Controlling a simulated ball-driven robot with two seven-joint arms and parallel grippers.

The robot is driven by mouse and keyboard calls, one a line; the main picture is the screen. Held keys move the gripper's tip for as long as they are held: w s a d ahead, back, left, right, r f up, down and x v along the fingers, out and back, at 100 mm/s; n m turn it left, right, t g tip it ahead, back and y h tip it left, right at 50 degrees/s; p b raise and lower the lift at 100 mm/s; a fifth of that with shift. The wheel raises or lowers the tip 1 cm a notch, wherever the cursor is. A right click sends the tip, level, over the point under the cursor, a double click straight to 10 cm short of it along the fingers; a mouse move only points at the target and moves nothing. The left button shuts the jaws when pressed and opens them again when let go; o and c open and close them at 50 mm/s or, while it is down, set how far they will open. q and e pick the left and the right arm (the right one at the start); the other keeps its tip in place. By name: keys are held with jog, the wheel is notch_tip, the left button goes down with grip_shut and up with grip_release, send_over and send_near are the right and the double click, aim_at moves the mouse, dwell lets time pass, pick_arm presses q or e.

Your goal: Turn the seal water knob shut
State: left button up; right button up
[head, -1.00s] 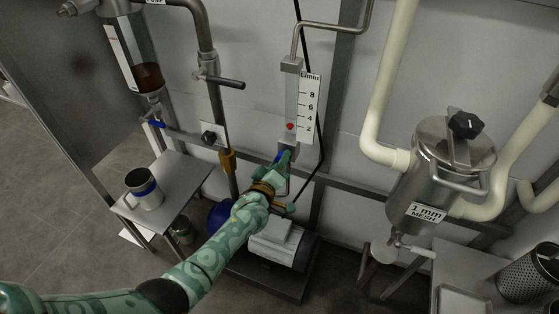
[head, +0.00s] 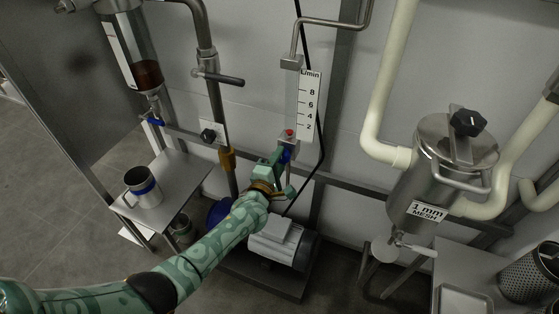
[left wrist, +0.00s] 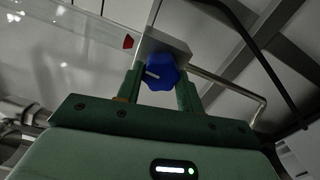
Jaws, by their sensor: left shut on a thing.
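The seal water knob is a blue lobed knob (head: 286,155) at the foot of a flow meter, and it shows large in the left wrist view (left wrist: 160,68). My left gripper (head: 281,162) is at the knob. In the left wrist view its two fingers (left wrist: 160,84) stand on either side of the knob, shut on it. The flow meter (head: 306,100) has a scale marked L/min. Its red float (head: 289,133) sits near the bottom of the tube, below the lowest numeral. In the head view the gripper partly hides the knob. My right gripper is not in view.
A pump motor (head: 282,243) stands on the floor below. At the left, a metal shelf (head: 185,180) holds a cup (head: 142,188). At the right is a strainer vessel (head: 440,175) with cream pipes. A black cable runs beside the flow meter.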

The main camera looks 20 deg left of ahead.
pick_arm(q)
jog(key=shift+f+n, duration=0.1)
jog(key=shift+n, duration=0.4)
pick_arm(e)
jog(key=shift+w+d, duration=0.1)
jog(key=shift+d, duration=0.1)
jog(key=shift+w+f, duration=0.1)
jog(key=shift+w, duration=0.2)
pick_arm(q)
jog(key=o, duration=1)
jog(key=shift+s, duration=0.1)
jog(key=s+p, duration=0.6)
jog(key=s, duration=1)
jog(key=shift+a, duration=0.35)
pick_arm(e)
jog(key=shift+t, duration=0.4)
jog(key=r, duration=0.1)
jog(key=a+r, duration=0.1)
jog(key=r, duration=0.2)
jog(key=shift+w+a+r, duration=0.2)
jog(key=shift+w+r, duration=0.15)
